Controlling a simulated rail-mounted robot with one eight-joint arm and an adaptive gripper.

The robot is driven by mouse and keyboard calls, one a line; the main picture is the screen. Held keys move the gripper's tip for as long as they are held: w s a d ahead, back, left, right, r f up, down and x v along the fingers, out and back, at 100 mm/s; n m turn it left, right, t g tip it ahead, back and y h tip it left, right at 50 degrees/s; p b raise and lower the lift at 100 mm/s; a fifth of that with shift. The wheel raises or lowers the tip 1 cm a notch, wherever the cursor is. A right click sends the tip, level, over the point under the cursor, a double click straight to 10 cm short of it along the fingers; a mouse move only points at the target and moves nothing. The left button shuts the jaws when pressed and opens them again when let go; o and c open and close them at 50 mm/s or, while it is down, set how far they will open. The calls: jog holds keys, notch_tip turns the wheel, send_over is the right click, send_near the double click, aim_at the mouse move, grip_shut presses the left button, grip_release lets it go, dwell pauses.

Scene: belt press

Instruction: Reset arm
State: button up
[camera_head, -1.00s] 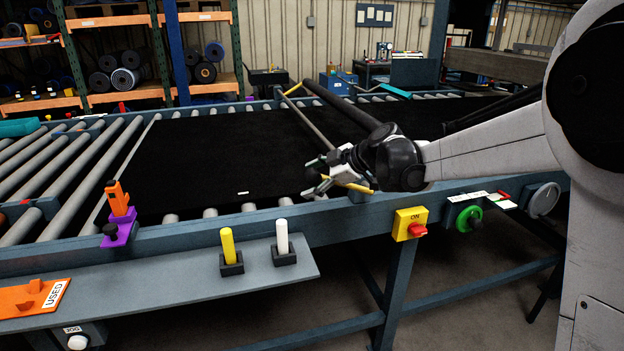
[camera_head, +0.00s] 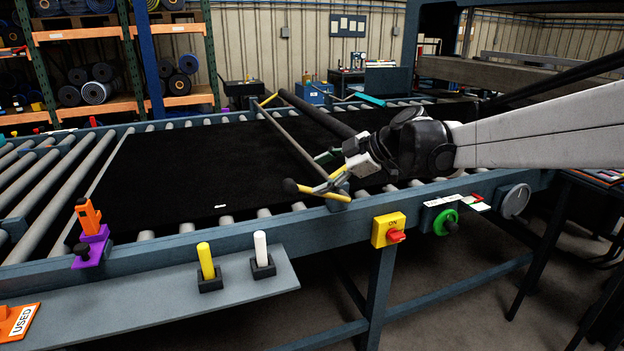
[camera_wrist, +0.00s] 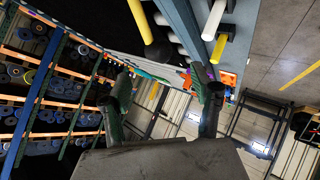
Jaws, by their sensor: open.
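My gripper (camera_head: 328,170) is at the front rail of the roller conveyor, near its middle, with my arm reaching in from the right. In the wrist view its two dark fingers (camera_wrist: 163,82) are spread apart with nothing held between them. A yellow lever with a black ball end (camera_head: 290,186) lies just beside the gripper in the head view. A yellow bar with a dark round end also shows above the fingers in the wrist view (camera_wrist: 138,15). Whether the gripper touches the lever is hard to tell.
A black belt (camera_head: 190,170) lies on the rollers. Along the front are an orange and purple clamp (camera_head: 90,235), a yellow peg (camera_head: 205,261), a white peg (camera_head: 261,250), a yellow switch box (camera_head: 388,230) and a green knob (camera_head: 446,222). Shelves with rolls (camera_head: 95,90) stand behind.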

jog(key=shift+s+d, duration=0.15)
jog(key=s+d+f+m+h, duration=0.3)
jog(key=s+m, duration=0.3)
jog(key=s, duration=0.5)
jog(key=s+d+f+m+t+h, duration=0.1)
jog(key=s+d+f+m+h, duration=0.2)
jog(key=s+d+m, duration=0.3)
jog(key=s+d+f+m+h+b, duration=0.1)
jog(key=s+d+f+m+h, duration=0.2)
jog(key=s, duration=1.3)
notch_tip(320, 180, down, 2)
jog(key=d+m, duration=0.2)
jog(key=m, duration=0.2)
jog(key=shift+d+m+t+h, duration=0.2)
jog(key=shift+m+t+h, duration=0.1)
jog(key=shift+t, duration=0.1)
